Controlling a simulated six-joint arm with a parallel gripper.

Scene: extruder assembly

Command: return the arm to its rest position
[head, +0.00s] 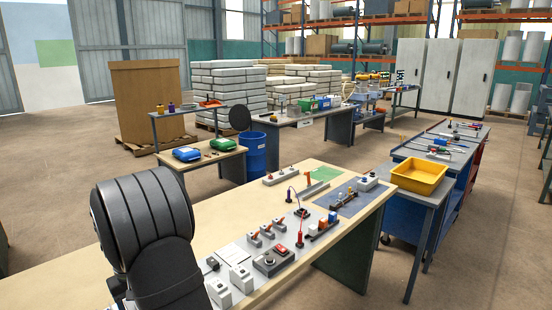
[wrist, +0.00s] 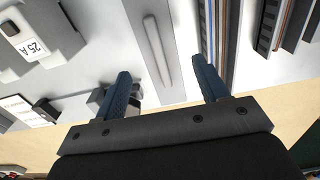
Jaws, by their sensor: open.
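My gripper (wrist: 163,85) shows in the wrist view with its two blue fingers spread apart. Nothing is between the fingers. Beyond them is a pale grey panel with a long raised ridge (wrist: 158,50) on it. A dark, rounded section of my arm (head: 145,215) stands at the front left in the head view, over the near part of the bench. My gripper's fingers cannot be seen in the head view.
The workbench (head: 225,212) carries a red-button box (head: 272,261), several small switches, a red screwdriver (head: 300,238) and a blue mat (head: 352,202). A yellow bin (head: 418,178) stands on the right-hand table. In the wrist view, a "25 A" block (wrist: 38,38) is upper left and slotted rails (wrist: 218,35) are right.

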